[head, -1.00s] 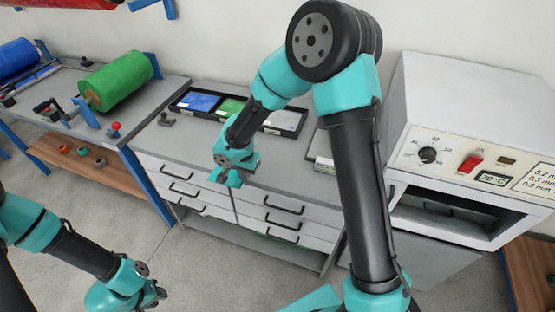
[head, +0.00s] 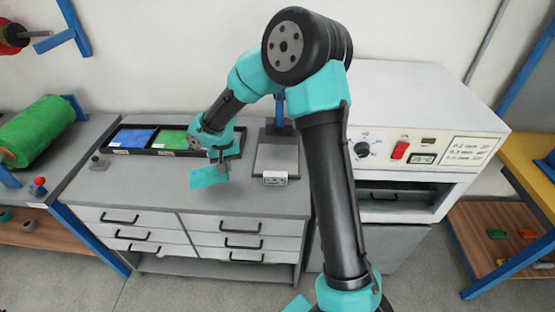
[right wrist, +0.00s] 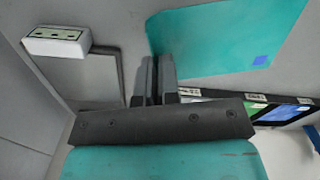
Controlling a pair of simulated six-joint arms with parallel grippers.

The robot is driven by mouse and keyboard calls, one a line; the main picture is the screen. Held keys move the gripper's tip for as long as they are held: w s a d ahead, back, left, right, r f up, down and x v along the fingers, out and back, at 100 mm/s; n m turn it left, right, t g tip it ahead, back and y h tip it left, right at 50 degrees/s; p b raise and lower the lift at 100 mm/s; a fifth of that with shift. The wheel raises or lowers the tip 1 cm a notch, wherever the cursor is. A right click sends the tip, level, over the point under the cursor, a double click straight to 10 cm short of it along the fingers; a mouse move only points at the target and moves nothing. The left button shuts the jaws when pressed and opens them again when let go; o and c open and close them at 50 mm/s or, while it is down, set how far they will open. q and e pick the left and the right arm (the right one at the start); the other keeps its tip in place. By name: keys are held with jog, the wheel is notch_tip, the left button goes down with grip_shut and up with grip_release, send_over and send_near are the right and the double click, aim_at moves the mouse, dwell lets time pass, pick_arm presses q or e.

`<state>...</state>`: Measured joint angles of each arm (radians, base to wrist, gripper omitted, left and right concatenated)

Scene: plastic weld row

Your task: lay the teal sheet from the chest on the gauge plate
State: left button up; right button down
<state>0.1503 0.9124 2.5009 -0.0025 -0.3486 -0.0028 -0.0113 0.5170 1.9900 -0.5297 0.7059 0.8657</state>
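My right gripper (head: 222,167) is shut on the teal sheet (head: 207,178), above the front of the chest's grey top. The sheet juts out to the left of the fingers. In the right wrist view the fingers (right wrist: 156,75) are close together at the edge of the sheet (right wrist: 215,40), which bears a small blue patch. The gauge plate (head: 275,158) is to the right of the gripper, bare, with a small readout box (head: 275,178) at its front; it also shows in the right wrist view (right wrist: 88,78). My left gripper is out of view.
A black tray with a blue sheet (head: 133,138) and a green sheet (head: 172,140) lies behind the gripper. A small grey object (head: 98,163) stands on the left. The oven (head: 420,140) stands right of the gauge plate. The counter's front strip looks clear.

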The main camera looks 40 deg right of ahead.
jog(key=s+d+f+m, duration=0.1)
jog(key=s+d+m, duration=0.1)
jog(key=s+d, duration=0.4)
jog(key=s+d+f+m, duration=0.2)
jog(key=s+d, duration=0.5)
jog(key=d, duration=0.6)
jog(key=shift+s+f, duration=0.2)
jog(key=shift+s, duration=0.05)
jog(key=shift+d, duration=0.1)
jog(key=w+d, duration=0.3)
jog(key=w+d+f, duration=0.1)
jog(key=w+d, duration=0.2)
jog(key=d, duration=0.1)
jog(key=w+d, duration=0.4)
jog(key=shift+w+d+f, duration=0.1)
jog(key=shift+d+f, duration=0.15)
jog(key=shift+d, duration=0.1)
jog(key=shift+w+d+f, duration=0.15)
jog(key=shift+w, duration=0.05)
jog(key=shift+f, duration=1.6)
jog(key=shift+f, duration=0.15)
